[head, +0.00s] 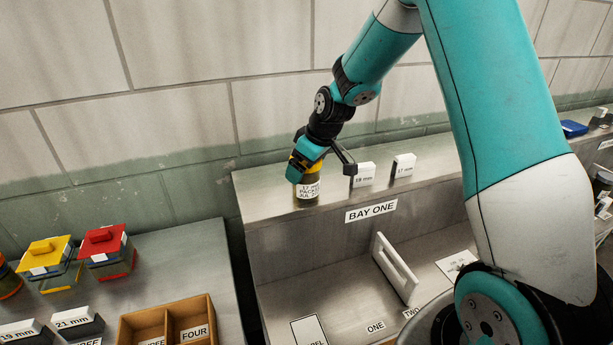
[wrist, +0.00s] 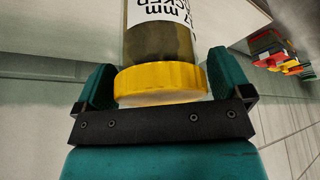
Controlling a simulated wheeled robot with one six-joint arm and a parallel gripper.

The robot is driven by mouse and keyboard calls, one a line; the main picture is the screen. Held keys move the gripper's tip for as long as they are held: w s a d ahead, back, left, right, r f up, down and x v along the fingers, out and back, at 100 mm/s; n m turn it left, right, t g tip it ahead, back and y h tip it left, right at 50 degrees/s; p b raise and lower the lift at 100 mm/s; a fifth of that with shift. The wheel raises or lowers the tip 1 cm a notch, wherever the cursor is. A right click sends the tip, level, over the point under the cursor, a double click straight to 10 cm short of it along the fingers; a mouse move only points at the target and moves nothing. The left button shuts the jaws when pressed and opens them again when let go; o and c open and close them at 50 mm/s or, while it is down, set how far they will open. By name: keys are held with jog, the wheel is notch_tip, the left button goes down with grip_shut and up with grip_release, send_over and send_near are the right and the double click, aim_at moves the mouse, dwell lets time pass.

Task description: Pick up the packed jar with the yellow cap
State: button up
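The packed jar with the yellow cap (head: 307,192) stands upright on the metal ledge above the BAY ONE label. It has dark contents and a white label reading "17 mm PACKED". My gripper (head: 322,162) is over its top and hides much of the cap in the head view. In the wrist view, the yellow cap (wrist: 161,84) lies between the two teal fingers of my gripper (wrist: 162,88), one on each side. No clear gap shows there, but I cannot tell whether the fingers press on the cap.
Two white cards, "18 mm" (head: 363,175) and "17 mm" (head: 404,167), stand on the ledge right of the jar. The wall is close behind. A lower table at left holds red-lidded (head: 105,250) and yellow-lidded (head: 48,255) containers and a wooden divided box (head: 168,320).

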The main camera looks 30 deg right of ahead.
jog(key=c, duration=0.7)
jog(key=shift+c, duration=0.8)
jog(key=shift+r, duration=0.15)
